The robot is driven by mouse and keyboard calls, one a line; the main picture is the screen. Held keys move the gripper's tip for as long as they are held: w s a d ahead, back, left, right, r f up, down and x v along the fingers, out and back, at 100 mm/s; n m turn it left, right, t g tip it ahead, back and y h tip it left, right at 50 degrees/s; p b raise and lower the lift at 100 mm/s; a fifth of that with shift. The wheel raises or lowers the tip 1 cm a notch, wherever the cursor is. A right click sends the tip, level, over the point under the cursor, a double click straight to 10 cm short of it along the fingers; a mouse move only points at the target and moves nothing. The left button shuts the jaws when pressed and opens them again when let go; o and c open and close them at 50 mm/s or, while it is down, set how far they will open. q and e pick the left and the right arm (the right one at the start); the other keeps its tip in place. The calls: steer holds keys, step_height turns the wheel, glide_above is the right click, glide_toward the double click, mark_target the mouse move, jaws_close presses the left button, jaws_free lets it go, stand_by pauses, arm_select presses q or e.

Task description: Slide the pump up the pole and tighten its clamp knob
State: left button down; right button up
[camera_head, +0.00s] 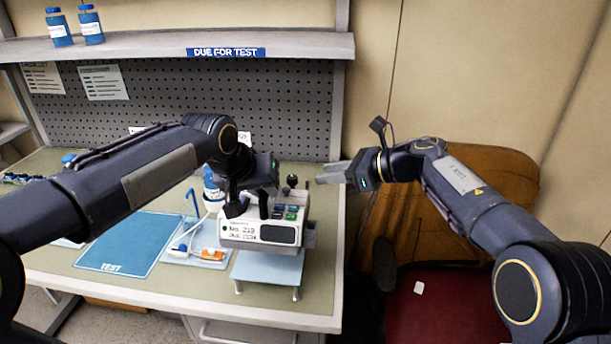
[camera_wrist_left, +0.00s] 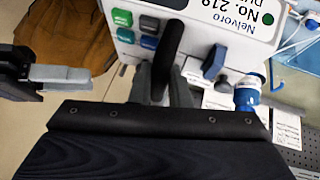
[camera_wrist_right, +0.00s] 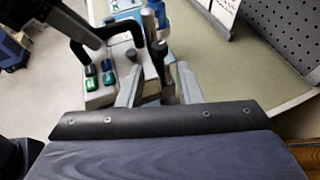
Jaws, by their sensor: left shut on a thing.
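The pump (camera_head: 262,232), a white box labelled No. 219 with coloured buttons, is above a small pale-blue stand on the bench. My left gripper (camera_head: 254,194) is at its top. The left wrist view shows its fingers (camera_wrist_left: 168,88) shut on the black carry handle (camera_wrist_left: 172,45). A black knob (camera_head: 291,181) stands up at the pump's right rear; I take it for the clamp knob. My right gripper (camera_head: 322,173) is open and empty right of the knob, pointing at it, apart in the head view. I cannot make out the pole behind the arm and pump.
The pale-blue stand (camera_head: 268,267) is near the bench's front right edge. A blue TEST mat (camera_head: 130,246) and a tray (camera_head: 186,256) with small parts lie left. A pegboard (camera_head: 290,110) and shelf (camera_head: 170,46) are behind. A red chair (camera_head: 445,305) stands right of the bench.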

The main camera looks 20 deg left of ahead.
mark_target(295, 177)
steer(key=x, duration=0.9)
jaws_close()
steer(key=shift+s+a+r+m+t, duration=0.1)
steer(key=shift+m+t, duration=0.7)
steer(key=shift+t, duration=0.1)
jaws_free()
